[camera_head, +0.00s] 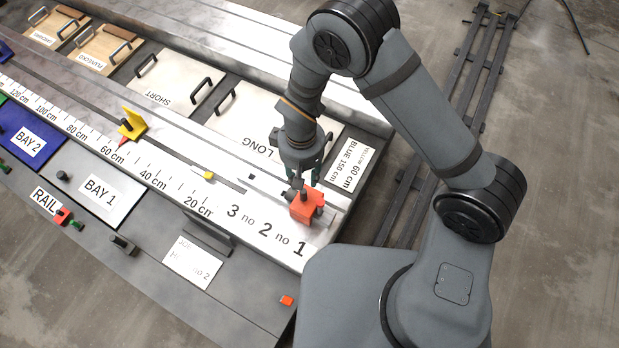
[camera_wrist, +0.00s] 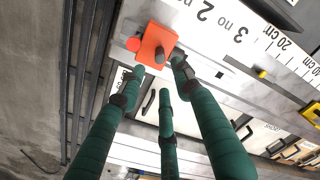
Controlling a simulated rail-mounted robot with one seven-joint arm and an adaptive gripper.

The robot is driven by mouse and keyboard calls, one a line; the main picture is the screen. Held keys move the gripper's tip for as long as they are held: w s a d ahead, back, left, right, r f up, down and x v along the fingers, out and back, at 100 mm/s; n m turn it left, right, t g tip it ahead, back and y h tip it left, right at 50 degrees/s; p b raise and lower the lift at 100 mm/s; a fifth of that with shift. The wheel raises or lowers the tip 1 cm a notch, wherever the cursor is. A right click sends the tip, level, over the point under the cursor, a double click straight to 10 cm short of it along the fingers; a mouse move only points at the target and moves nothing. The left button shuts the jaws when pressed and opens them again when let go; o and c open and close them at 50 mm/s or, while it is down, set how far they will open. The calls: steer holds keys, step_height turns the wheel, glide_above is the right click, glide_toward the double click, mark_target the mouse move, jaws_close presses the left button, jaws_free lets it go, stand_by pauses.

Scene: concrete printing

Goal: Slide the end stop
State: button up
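A yellow stop (camera_head: 134,122) with a dark knob and a red pointer stands on the rail scale (camera_head: 180,178), close to the 60 cm mark. An orange block (camera_head: 307,206) with a dark grey peg sits at the scale's near end, by the number 1. It also shows in the wrist view (camera_wrist: 156,42). I cannot tell which of these is the end stop. My gripper (camera_head: 302,174) is just above and behind the orange block. In the wrist view its green fingers (camera_wrist: 158,82) are spread apart, with nothing between them. Whether a fingertip touches the block is unclear.
A small yellow piece (camera_head: 208,175) lies on the scale near 20 cm. White plates marked LONG (camera_head: 240,125) and SHORT (camera_head: 178,85), with black handles, lie behind the rail. A sign (camera_head: 355,165) reads yellow 60 cm, blue 150 cm. A blue BAY 2 panel (camera_head: 45,158) is at left.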

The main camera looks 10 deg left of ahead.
mark_target(302, 199)
step_height(302, 199, down, 9)
steer(key=shift+s+f+b, duration=0.1)
steer(key=shift+b, duration=0.35)
steer(key=c, duration=0.8)
steer(key=shift+a, duration=0.1)
jaws_close()
